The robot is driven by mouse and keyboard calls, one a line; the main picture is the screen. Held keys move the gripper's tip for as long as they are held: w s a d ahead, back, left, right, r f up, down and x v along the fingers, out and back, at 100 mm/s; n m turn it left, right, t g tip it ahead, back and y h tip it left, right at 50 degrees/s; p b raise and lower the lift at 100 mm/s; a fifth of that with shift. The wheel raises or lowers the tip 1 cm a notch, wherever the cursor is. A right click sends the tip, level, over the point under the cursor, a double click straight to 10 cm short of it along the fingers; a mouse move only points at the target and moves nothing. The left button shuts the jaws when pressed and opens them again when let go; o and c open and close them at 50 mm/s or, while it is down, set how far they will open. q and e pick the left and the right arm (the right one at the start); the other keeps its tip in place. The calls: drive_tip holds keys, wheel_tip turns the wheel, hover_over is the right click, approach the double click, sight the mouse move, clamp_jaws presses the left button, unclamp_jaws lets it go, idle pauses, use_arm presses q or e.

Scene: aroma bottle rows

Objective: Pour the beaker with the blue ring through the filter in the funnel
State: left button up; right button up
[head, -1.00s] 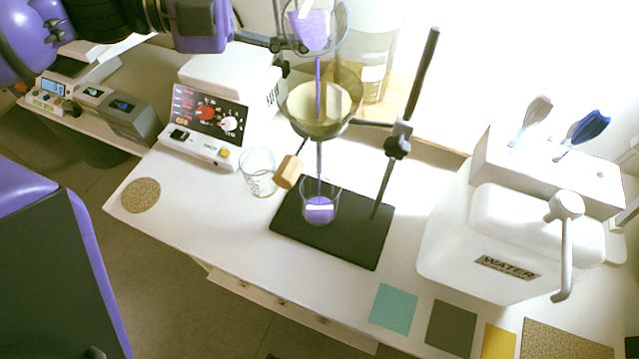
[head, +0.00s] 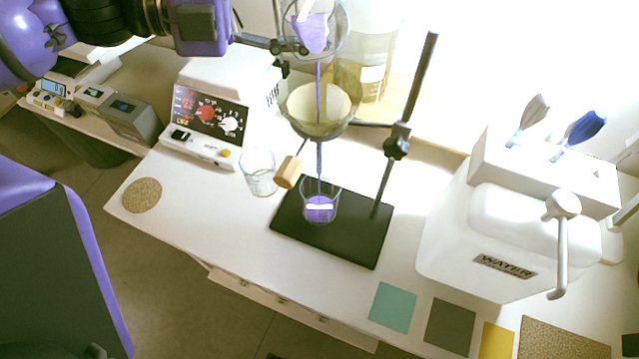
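My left gripper (head: 285,46) is shut on a clear beaker (head: 338,38) at the top of the head view. The beaker is tilted and holds purple liquid (head: 310,33). A thin purple stream runs down from it into the funnel (head: 295,112), which holds a pale filter (head: 320,103) and sits in a ring on the stand (head: 410,92). Purple liquid comes out of the funnel stem into a beaker (head: 320,200) on the black stand base (head: 350,240), where a white bar lies. I cannot make out a blue ring on the tilted beaker. My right gripper is not in view.
An empty beaker (head: 257,171) and a wooden-handled item (head: 288,172) are left of the stand. A hotplate stirrer (head: 200,135) is behind them. Coloured mats (head: 393,307) lie along the front edge. A cork mat (head: 141,195) lies left.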

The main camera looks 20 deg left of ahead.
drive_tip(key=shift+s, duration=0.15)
use_arm(q)
drive_tip(key=shift+s+r, duration=0.1)
drive_tip(key=shift+r, duration=0.05)
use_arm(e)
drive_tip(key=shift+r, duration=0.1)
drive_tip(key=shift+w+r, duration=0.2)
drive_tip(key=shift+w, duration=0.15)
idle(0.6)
use_arm(q)
drive_tip(key=shift+d+r+m+p, duration=0.1)
drive_tip(key=shift+m+p, duration=0.3)
drive_tip(key=shift+p, duration=0.05)
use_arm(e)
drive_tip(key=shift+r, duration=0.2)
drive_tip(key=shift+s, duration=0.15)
use_arm(q)
drive_tip(key=shift+s+r+m, duration=0.1)
drive_tip(key=shift+r+m, duration=0.1)
drive_tip(key=shift+m, duration=0.1)
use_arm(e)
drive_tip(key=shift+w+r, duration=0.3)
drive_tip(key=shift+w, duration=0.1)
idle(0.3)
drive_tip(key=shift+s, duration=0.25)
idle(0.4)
use_arm(q)
drive_tip(key=shift+p, duration=0.35)
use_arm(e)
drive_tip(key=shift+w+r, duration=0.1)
